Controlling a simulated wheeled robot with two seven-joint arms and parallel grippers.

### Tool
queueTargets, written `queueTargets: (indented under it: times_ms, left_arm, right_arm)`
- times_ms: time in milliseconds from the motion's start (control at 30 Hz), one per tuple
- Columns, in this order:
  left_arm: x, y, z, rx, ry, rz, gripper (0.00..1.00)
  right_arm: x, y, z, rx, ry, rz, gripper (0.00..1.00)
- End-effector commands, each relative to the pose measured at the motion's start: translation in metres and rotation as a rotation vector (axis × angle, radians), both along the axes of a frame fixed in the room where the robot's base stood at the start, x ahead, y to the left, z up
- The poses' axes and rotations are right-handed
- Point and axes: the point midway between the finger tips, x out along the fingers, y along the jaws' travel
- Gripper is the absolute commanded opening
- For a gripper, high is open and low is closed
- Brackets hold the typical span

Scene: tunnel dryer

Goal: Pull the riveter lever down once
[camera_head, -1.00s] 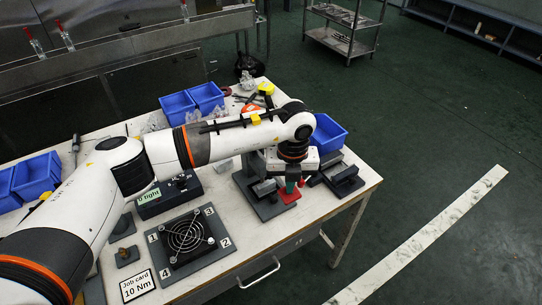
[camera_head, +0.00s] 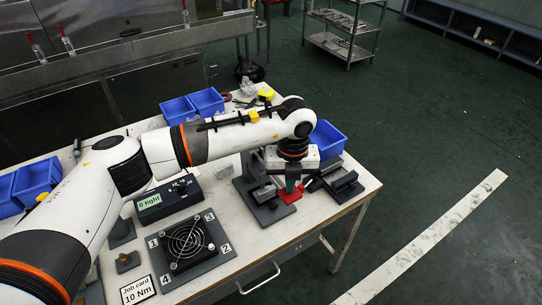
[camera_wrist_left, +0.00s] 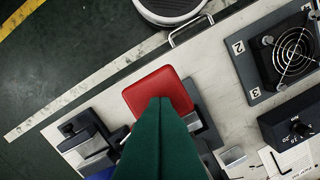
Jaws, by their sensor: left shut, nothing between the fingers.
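The riveter stands near the right end of the bench, with a dark base plate (camera_head: 270,213) and a red lever pad (camera_head: 291,196). The red pad also shows in the left wrist view (camera_wrist_left: 157,85) as a flat rounded square. My left gripper (camera_head: 290,186) points down over the pad with its green fingers together and nothing between them. In the left wrist view the shut fingers (camera_wrist_left: 160,102) overlap the pad and hide part of it. I cannot tell whether they touch it. My forearm and wrist hide much of the riveter. My right gripper is out of view.
A fan on a numbered plate (camera_head: 212,262), a job card (camera_head: 138,289) and a "0 tight" display box (camera_head: 168,197) lie left of the riveter. A dark fixture (camera_head: 343,186) stands close on its right. A blue bin (camera_head: 327,138) is behind. Floor beyond the bench's right edge is clear.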

Motion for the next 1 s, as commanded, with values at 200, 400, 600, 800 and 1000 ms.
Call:
queueTargets:
  times_ms: [200, 400, 600, 800, 1000]
  left_arm:
    - [0.0, 0.001, 0.022, 0.003, -0.001, 0.001, 0.0]
    - [-0.001, 0.0, 0.04, 0.001, 0.001, -0.001, 0.0]
    - [-0.001, 0.0, 0.058, 0.002, 0.001, -0.001, 0.0]
    - [-0.001, 0.0, 0.075, 0.0, 0.001, -0.001, 0.0]
    - [-0.001, 0.0, 0.083, 0.0, 0.002, -0.001, 0.0]
  right_arm:
    - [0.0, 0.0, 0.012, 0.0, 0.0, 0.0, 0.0]
    - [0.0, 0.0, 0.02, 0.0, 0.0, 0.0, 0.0]
    - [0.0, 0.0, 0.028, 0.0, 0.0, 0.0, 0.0]
    - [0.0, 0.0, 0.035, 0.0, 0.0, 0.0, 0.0]
    - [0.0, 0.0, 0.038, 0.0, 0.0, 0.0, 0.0]
